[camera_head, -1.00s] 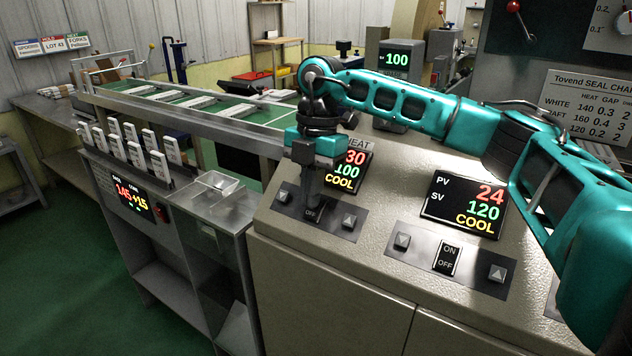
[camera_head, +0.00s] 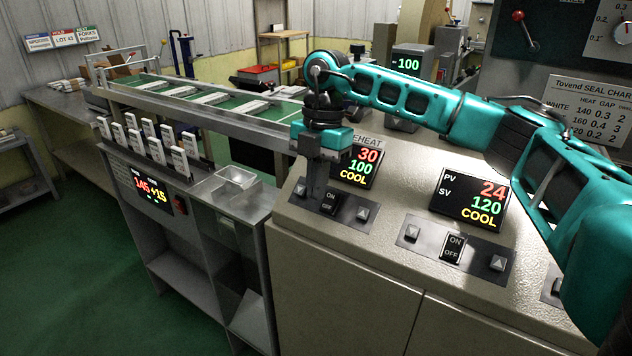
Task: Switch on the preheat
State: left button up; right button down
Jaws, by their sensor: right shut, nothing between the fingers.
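The preheat switch (camera_head: 329,203) is a dark rocker marked ON and OFF on the left plate of the sloping panel. Its display (camera_head: 357,167) above reads 30, 100 and COOL; the gripper hides part of its left side and of the PREHEAT label. My right gripper (camera_head: 317,193) points down, shut and empty, with its tips just up and left of the switch in the picture. I cannot tell whether the tips touch the panel. I cannot make out which way the rocker is tilted. My left gripper is not in view.
A second switch (camera_head: 453,248) with its display (camera_head: 469,200) reading 24, 120 and COOL sits to the right. Small arrow buttons (camera_head: 362,214) flank the switches. A conveyor (camera_head: 215,100) runs behind, and a steel cabinet (camera_head: 240,215) with upright white packs stands left.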

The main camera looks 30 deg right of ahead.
pick_arm(q)
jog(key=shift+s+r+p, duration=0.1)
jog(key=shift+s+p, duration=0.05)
jog(key=shift+p, duration=0.15)
pick_arm(e)
notch_tip(320, 180, up, 10)
jog(key=shift+s+a, duration=0.15)
jog(key=shift+a, duration=0.25)
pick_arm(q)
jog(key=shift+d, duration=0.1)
pick_arm(e)
jog(key=shift+a, duration=0.1)
